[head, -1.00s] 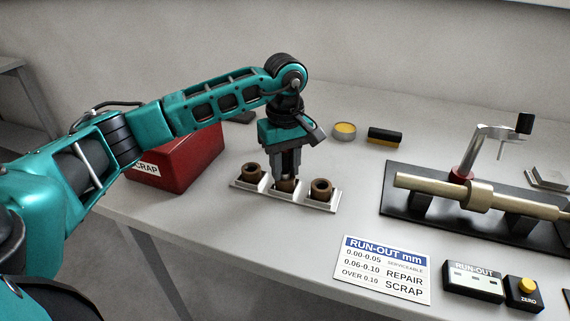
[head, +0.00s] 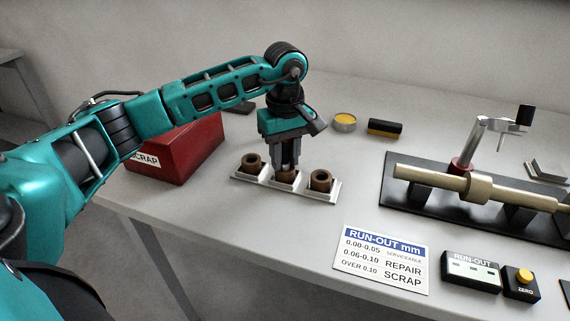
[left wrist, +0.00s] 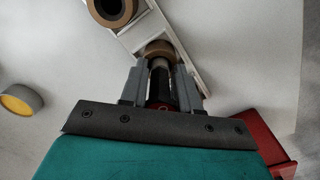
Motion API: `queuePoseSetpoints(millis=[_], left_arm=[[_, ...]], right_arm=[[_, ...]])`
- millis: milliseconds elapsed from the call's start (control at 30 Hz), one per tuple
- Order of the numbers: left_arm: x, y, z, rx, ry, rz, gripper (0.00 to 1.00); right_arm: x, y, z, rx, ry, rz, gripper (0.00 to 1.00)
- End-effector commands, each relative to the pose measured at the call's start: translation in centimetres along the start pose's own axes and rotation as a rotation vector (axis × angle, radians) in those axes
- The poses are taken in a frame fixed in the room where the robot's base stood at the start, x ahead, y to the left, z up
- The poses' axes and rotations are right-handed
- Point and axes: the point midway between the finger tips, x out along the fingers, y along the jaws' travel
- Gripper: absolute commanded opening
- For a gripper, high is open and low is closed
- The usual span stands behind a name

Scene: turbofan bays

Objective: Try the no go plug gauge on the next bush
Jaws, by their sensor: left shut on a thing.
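Three brown bushes stand in a row in a white holder (head: 263,181): the left bush (head: 252,163), the middle bush (head: 284,177) and the right bush (head: 320,180). My left gripper (head: 287,163) points down over the middle bush, shut on the plug gauge. Which end of the gauge faces the bush is not readable. My right gripper is out of view.
A red scrap bin (head: 185,150) stands left of the holder. A yellow-topped tin (head: 344,122) and a black-and-yellow block (head: 385,128) lie behind. A run-out stand with a shaft (head: 440,182), a run-out card (head: 382,260) and a readout box (head: 471,271) are at right.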

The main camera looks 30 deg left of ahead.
Motion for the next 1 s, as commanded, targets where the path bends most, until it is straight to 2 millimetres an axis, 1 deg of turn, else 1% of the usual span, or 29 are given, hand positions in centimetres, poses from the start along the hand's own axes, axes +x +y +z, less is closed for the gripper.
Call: queuePoseSetpoints(millis=[33,100,1000], left_arm=[[-0.6,0.0,0.0,0.000,0.001,0.002,0.00],[-0.9,0.0,0.0,0.000,0.001,0.002,0.00],[-5.5,0.0,0.0,0.000,0.002,0.004,0.00]], right_arm=[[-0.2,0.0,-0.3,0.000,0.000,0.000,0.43],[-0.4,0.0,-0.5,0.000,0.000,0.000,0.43],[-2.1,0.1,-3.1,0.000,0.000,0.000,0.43]])
